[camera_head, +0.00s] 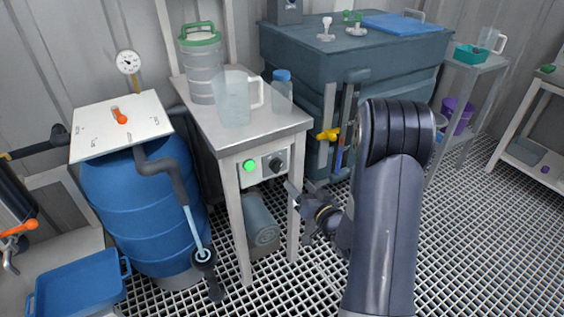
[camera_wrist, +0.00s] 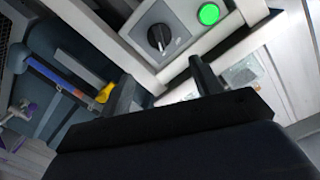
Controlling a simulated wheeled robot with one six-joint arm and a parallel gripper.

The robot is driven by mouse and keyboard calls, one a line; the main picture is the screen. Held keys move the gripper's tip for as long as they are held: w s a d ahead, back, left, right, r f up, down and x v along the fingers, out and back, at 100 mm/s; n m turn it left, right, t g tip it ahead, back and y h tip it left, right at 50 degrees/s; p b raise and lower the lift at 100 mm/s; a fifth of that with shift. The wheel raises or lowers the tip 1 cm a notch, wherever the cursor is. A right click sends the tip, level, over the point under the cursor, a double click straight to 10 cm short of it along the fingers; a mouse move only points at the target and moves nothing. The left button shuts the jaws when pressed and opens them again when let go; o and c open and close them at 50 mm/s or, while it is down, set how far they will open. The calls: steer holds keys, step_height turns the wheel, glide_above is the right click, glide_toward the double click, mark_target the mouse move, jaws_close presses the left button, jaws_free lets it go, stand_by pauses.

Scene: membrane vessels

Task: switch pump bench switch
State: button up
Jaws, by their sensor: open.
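The pump bench (camera_head: 262,130) is a narrow pale table with a small grey switch panel (camera_head: 262,168) under its top. The panel carries a lit green round button (camera_head: 249,166) and a black rotary switch (camera_head: 273,164). In the wrist view the black switch (camera_wrist: 159,38) has a pale pointer line and sits beside the green button (camera_wrist: 209,14). My gripper (camera_head: 293,193) is open and empty, just below and right of the panel by the bench's front right leg. In the wrist view its two fingers (camera_wrist: 162,75) are spread apart, and the switch lies beyond them, not touched.
A clear jug (camera_head: 235,100), a blue-capped bottle (camera_head: 282,92) and a green-lidded vessel (camera_head: 200,68) stand on the bench. A blue barrel (camera_head: 130,205) is left. A dark tank (camera_head: 350,65) with a yellow valve handle (camera_head: 328,135) is behind. The grated floor (camera_head: 470,230) at right is clear.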

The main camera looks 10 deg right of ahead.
mark_target(281, 166)
steer(key=shift+y, duration=0.4)
steer(key=x, duration=0.5)
steer(key=b+x, duration=0.1)
steer(key=x, duration=0.5)
steer(key=shift+w+d+f, duration=0.15)
steer(key=shift+w, duration=0.2)
steer(key=shift+c, duration=0.2)
steer(key=c, duration=0.9)
